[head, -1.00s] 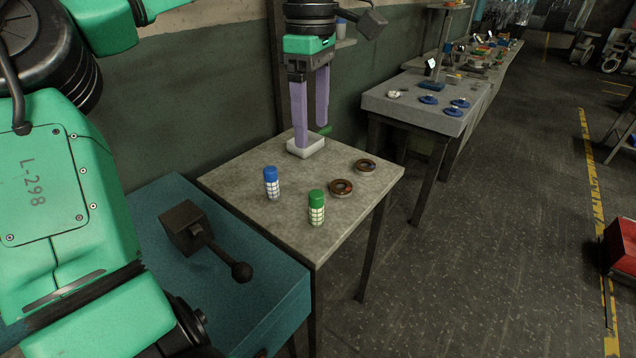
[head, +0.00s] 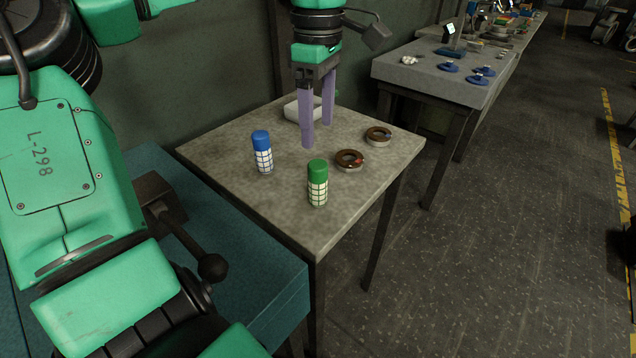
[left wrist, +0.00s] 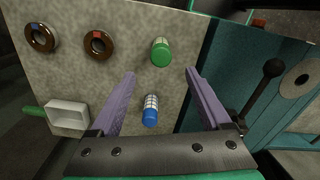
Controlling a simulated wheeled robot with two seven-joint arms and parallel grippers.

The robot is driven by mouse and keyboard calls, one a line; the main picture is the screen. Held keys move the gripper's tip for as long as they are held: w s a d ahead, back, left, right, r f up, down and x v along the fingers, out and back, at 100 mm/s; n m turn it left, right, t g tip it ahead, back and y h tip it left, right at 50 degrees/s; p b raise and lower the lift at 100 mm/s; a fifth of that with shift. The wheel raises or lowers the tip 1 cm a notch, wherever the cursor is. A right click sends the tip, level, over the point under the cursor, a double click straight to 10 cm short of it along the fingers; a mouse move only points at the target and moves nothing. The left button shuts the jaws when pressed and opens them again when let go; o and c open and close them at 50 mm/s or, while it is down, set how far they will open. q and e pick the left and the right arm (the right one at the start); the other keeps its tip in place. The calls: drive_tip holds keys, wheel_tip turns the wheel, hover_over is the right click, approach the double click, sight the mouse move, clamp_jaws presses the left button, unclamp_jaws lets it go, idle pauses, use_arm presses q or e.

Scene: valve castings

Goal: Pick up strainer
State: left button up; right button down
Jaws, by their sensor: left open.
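Two upright cylinders with white grid-patterned sides, which look like strainers, stand on the grey table: one with a blue cap (head: 263,153) and one with a green cap (head: 317,184) nearer the front. Both show in the left wrist view, the blue-capped one (left wrist: 150,111) between the finger lines and the green-capped one (left wrist: 161,52) beyond the tips. My left gripper (head: 318,133), with long purple fingers, is open and empty, pointing down behind and to the right of the blue-capped one. My right gripper is not in view.
A white tray (head: 291,110) sits at the table's back, partly behind the fingers. Two brown rings (head: 349,160) (head: 378,136) lie to the right. A teal bench (head: 273,300) with a dark ball-ended lever (head: 212,267) adjoins the front left. The table's front is clear.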

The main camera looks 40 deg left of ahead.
sight(318, 164)
use_arm(q)
wheel_tip(318, 164, down, 10)
drive_tip(key=shift+s+r, duration=0.1)
drive_tip(key=shift+r, duration=0.1)
clamp_jaws()
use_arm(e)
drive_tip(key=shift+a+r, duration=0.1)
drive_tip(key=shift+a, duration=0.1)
use_arm(q)
drive_tip(key=shift+r, duration=0.15)
